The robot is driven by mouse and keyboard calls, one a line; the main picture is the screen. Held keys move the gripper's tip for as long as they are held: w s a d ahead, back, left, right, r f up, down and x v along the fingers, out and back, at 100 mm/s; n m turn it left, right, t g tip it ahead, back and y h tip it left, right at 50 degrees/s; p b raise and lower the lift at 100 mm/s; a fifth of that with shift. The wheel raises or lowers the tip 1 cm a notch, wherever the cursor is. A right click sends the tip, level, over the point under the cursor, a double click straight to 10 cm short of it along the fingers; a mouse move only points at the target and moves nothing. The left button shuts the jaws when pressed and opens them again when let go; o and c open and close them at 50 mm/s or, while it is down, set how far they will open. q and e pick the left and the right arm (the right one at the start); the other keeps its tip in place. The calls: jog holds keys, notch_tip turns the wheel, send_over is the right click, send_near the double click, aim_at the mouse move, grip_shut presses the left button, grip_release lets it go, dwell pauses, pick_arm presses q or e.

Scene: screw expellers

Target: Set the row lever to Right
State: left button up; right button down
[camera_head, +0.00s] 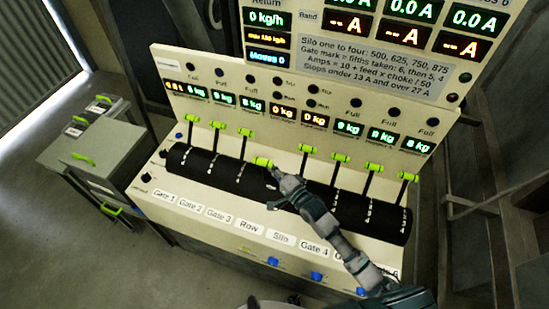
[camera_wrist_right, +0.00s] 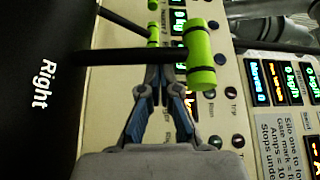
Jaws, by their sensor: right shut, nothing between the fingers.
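The row lever (camera_head: 263,162) is a bright green cross handle on a dark rod, fourth from the left above the "Row" label. It leans further toward the front than its neighbours. In the right wrist view its green handle (camera_wrist_right: 200,57) and dark rod cross above my fingers. The word "Right" shows on the black drum (camera_wrist_right: 40,120) at the left of that view. My right gripper (camera_head: 273,170) is shut and empty, just right of the handle. In the wrist view the fingertips (camera_wrist_right: 158,72) meet the rod; contact cannot be told. My left gripper is not seen.
Other green-handled levers stand close on both sides, such as the Gate 3 lever (camera_head: 245,132) and Silo lever (camera_head: 307,148). A display panel (camera_head: 380,40) rises behind the console. A grey cabinet (camera_head: 85,150) stands at the left.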

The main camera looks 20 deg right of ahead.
jog(key=s+a+n, duration=0.1)
jog(key=s+a+f+n+t+y+b, duration=0.1)
jog(key=s, duration=0.1)
jog(key=s+a+n+b, duration=0.1)
jog(key=n, duration=0.1)
jog(key=shift+s+f+t+y, duration=0.25)
jog(key=shift+t+y, duration=0.05)
jog(key=shift+s+a+f+n+b, duration=0.1)
jog(key=shift+a+n+b, duration=0.05)
jog(key=shift+n+b, duration=0.15)
jog(key=shift+s+f, duration=0.15)
jog(key=shift+f, duration=0.05)
